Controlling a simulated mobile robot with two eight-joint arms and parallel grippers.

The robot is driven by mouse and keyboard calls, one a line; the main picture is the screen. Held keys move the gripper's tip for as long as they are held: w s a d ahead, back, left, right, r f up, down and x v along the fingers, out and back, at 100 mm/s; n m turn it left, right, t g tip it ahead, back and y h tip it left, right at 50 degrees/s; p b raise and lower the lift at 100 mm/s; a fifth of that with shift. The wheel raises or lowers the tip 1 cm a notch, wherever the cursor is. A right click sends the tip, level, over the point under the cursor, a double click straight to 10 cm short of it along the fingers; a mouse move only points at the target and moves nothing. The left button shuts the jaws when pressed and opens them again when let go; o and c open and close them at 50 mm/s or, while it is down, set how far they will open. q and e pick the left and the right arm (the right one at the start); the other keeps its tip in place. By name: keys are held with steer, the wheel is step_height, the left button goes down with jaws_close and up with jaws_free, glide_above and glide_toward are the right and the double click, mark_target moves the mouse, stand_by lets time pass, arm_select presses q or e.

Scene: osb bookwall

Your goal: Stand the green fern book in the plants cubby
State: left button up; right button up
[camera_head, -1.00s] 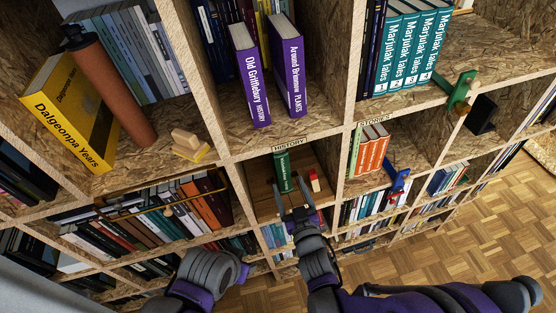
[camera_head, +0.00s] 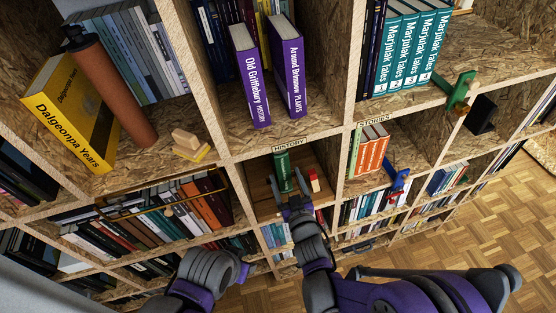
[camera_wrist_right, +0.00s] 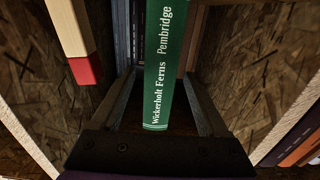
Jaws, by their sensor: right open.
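The green fern book (camera_head: 283,168) stands upright in the cubby below the HISTORY label (camera_head: 288,145). In the right wrist view its spine (camera_wrist_right: 165,65) reads "Wickerholt Ferns" and "Pembridge". My right gripper (camera_head: 288,191) reaches into this cubby, open. In the wrist view its two fingers (camera_wrist_right: 163,90) lie on either side of the lower spine, with a visible gap on the right; contact on the left is unclear. No label for a plants cubby is readable. My left gripper is not visible, only part of that arm at the bottom.
Two purple books (camera_head: 250,80) stand on the shelf above. Wooden uprights flank each cubby.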

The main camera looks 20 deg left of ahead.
steer(key=shift+x, duration=1.25)
jaws_close()
steer(key=shift+s+d, duration=0.1)
steer(key=shift+s, duration=0.05)
steer(key=shift+b+v, duration=0.55)
steer(key=shift+v, duration=0.9)
steer(key=shift+o, duration=0.6)
jaws_free()
